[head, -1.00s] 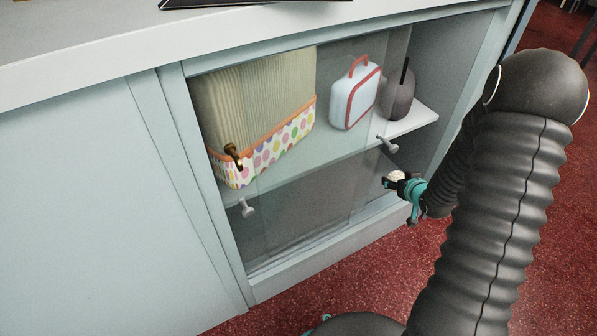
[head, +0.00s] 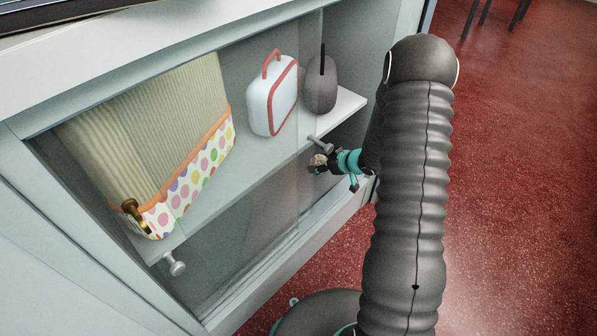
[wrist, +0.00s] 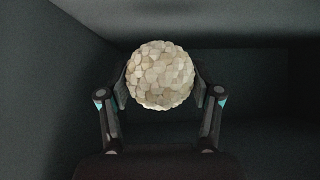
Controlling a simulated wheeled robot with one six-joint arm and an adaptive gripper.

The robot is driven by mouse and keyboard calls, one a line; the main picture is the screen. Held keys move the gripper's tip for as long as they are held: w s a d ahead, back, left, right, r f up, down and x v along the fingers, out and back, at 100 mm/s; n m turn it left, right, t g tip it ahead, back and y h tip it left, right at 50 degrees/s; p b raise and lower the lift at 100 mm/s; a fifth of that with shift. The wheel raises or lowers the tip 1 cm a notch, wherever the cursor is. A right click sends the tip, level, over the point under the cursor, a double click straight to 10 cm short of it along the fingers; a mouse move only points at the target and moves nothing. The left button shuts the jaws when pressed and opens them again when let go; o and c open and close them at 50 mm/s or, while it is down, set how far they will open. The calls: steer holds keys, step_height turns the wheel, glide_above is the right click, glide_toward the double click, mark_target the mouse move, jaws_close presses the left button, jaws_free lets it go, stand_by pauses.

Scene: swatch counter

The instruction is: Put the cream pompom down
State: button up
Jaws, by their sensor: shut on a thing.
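The cream pompom (wrist: 160,76) is a round ball with a petal-like surface. In the wrist view it sits between the two fingers of my gripper (wrist: 160,88), which are shut on it from both sides. In the head view the pompom (head: 318,160) is small and partly hidden by my gripper (head: 317,165). There my gripper is at the right part of the cabinet front, just below the upper shelf. The wrist view shows dark walls around the pompom; I cannot tell whether it touches any surface.
The upper shelf (head: 347,104) holds a cream ribbed basket with a dotted band (head: 190,175), a white case with red trim (head: 270,105) and a dark grey rounded object (head: 321,88). Glass sliding doors with knobs (head: 174,264) front the cabinet. The lower space looks empty.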

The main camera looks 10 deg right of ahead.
steer(key=x, duration=0.8)
steer(key=shift+a+r+b, duration=0.3)
steer(key=shift+r+b, duration=0.05)
steer(key=shift+f+b, duration=0.35)
steer(key=shift+f, duration=1.55)
steer(key=shift+f, duration=0.1)
steer(key=o, duration=1)
steer(key=shift+r, duration=0.2)
steer(key=p+v, duration=0.1)
steer(key=v, duration=1)
steer(key=shift+s+d+r, duration=0.25)
